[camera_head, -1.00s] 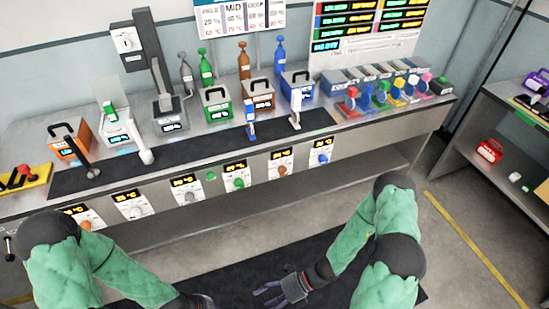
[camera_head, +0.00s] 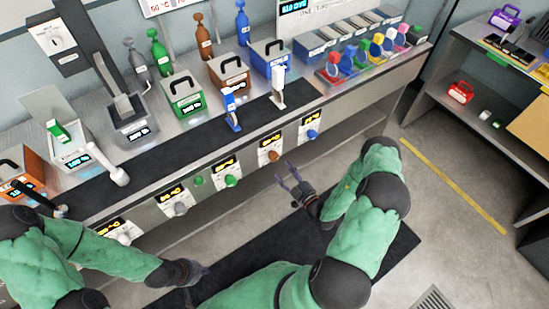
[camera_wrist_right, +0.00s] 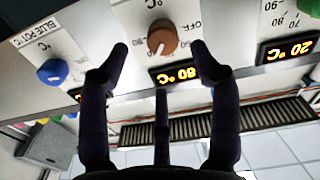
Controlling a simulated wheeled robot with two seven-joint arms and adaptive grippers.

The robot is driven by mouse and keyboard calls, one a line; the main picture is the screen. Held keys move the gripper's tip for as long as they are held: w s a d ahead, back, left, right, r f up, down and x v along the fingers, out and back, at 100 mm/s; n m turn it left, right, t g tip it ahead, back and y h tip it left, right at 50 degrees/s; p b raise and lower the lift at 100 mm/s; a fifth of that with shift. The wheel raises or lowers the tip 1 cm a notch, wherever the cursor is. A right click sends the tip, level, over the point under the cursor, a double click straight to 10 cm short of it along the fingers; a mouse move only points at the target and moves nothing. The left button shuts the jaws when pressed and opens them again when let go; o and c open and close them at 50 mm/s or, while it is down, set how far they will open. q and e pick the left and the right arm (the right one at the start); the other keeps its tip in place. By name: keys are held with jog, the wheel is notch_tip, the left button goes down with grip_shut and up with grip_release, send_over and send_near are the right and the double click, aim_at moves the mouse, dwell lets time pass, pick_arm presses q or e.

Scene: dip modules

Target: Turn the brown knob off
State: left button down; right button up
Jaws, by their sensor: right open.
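The brown knob (camera_head: 274,155) is on the front panel of the counter, between a green knob and a blue knob. In the right wrist view, which is upside down, the brown knob (camera_wrist_right: 162,38) sits between my spread fingertips, with its orange display reading about 80 °C (camera_wrist_right: 176,74). My right gripper (camera_head: 288,173) is open and empty, just in front of and below the knob; I cannot tell whether it touches it. My left gripper (camera_head: 192,287) hangs low at the bottom left, away from the panel, its fingers hard to make out.
The blue knob (camera_head: 312,134) and green knob (camera_head: 231,181) are on either side of the brown one. The brown fryer-like box (camera_head: 229,76) stands on the counter above. A white lever (camera_head: 278,88) stands at the counter's front.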

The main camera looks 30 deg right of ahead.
aim_at(277, 160)
jog(key=w, duration=0.2)
jog(key=w+b, duration=0.1)
jog(key=w, duration=0.5)
jog(key=shift+a, duration=0.35)
jog(key=shift+s+f, duration=0.1)
jog(key=c, duration=1.1)
